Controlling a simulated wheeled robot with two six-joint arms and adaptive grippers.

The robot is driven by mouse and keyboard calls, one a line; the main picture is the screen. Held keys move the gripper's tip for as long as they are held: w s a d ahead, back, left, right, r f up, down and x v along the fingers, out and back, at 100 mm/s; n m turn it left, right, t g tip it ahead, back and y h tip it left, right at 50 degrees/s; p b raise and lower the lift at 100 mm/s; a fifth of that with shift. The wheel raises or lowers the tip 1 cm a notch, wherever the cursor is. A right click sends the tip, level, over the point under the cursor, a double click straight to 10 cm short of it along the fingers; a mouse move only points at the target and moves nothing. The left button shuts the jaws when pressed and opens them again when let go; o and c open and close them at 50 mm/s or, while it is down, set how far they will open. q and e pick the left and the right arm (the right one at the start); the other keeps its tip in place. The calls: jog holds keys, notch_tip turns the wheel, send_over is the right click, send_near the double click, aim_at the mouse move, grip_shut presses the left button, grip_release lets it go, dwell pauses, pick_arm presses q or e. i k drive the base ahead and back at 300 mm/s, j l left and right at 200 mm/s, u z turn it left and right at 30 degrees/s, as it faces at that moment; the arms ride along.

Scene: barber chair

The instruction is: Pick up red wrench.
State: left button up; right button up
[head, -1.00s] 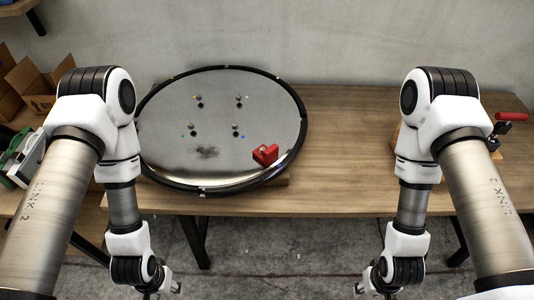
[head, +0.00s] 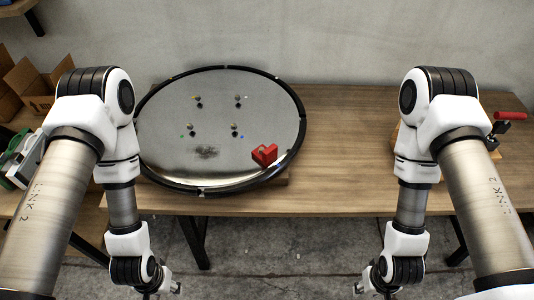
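A tool with a red handle (head: 510,115) and a dark body sits at the right end of the wooden table, partly hidden behind my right arm; I cannot tell for sure that it is the wrench. A red block-like piece (head: 265,154) sits at the lower right of the round disc (head: 262,84). My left gripper (head: 174,288) hangs low in front of the table, cut by the bottom edge. My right gripper (head: 360,287) hangs likewise on the right. Both are well away from the red things, and their finger opening is not clear.
The large disc with a black rim covers the left part of the wooden table (head: 345,150); several small round-topped pieces stand on it. The table's middle is clear. Cardboard boxes (head: 32,85) and a green-and-white item (head: 20,163) are at the left.

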aim_at(499, 128)
jog(key=k+z, duration=0.1)
jog(key=z, duration=1.4)
